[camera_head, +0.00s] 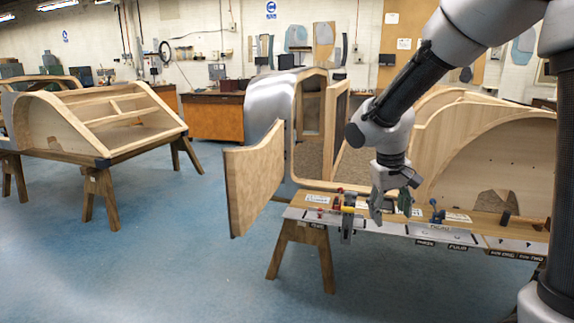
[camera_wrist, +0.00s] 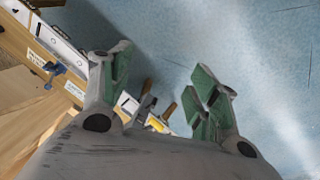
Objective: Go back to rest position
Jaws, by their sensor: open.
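My gripper (camera_head: 390,203) hangs pointing down just above the tool ledge in the head view. In the wrist view my gripper (camera_wrist: 160,88) is open, its green-lined fingers wide apart, with nothing held between them. The long tool ledge (camera_head: 398,229) runs along the front of a wooden bodyframe (camera_head: 478,135) and carries labels and several tools. A tool with a yellow part (camera_wrist: 157,124) shows in the wrist view beyond the palm, partly hidden by it.
An open wooden door (camera_head: 254,180) juts out left of the ledge. A trestle (camera_head: 300,245) stands beneath it. Another wooden bodyframe (camera_head: 95,120) stands on trestles at the left. The blue floor (camera_head: 150,260) between is clear. Workbenches (camera_head: 215,117) line the back wall.

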